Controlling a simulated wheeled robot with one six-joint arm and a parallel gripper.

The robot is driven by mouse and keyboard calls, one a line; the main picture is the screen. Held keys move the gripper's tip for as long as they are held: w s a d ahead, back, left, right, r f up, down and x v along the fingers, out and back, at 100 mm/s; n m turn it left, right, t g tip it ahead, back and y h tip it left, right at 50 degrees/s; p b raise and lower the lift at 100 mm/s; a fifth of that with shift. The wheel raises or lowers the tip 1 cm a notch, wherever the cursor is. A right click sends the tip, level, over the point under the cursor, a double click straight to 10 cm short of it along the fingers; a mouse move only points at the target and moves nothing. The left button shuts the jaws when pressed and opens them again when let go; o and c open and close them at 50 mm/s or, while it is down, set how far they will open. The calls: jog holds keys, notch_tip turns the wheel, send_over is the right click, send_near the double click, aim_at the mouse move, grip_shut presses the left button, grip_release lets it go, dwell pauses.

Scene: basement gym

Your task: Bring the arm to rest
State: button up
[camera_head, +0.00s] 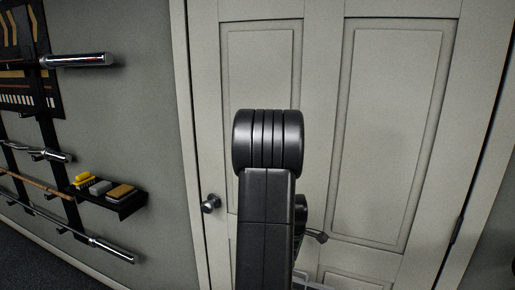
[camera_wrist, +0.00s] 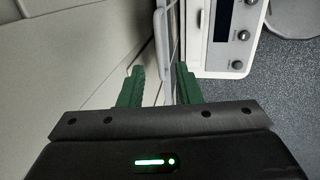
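My gripper (camera_wrist: 160,76) shows in the wrist view with its two green fingers apart and a gap between them. Nothing is clearly held; a pale upright strip (camera_wrist: 162,45) shows at and past the fingertips, and I cannot tell how near it is. In the head view my dark arm rises in the middle of the picture, in front of a white panelled door (camera_head: 388,130). My gripper's fingers cannot be made out there.
The door has a round knob (camera_head: 210,203) left of my arm. On the left wall are metal bars (camera_head: 78,60) and a small black shelf (camera_head: 120,203) with small items. The wrist view shows a white appliance with a dark control panel (camera_wrist: 233,22) and dark speckled floor (camera_wrist: 285,85).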

notch_tip(320, 180, down, 14)
jog(key=w+b, duration=0.1)
jog(key=b, duration=0.2)
jog(key=shift+d+r, duration=0.2)
jog(key=shift+d, duration=0.05)
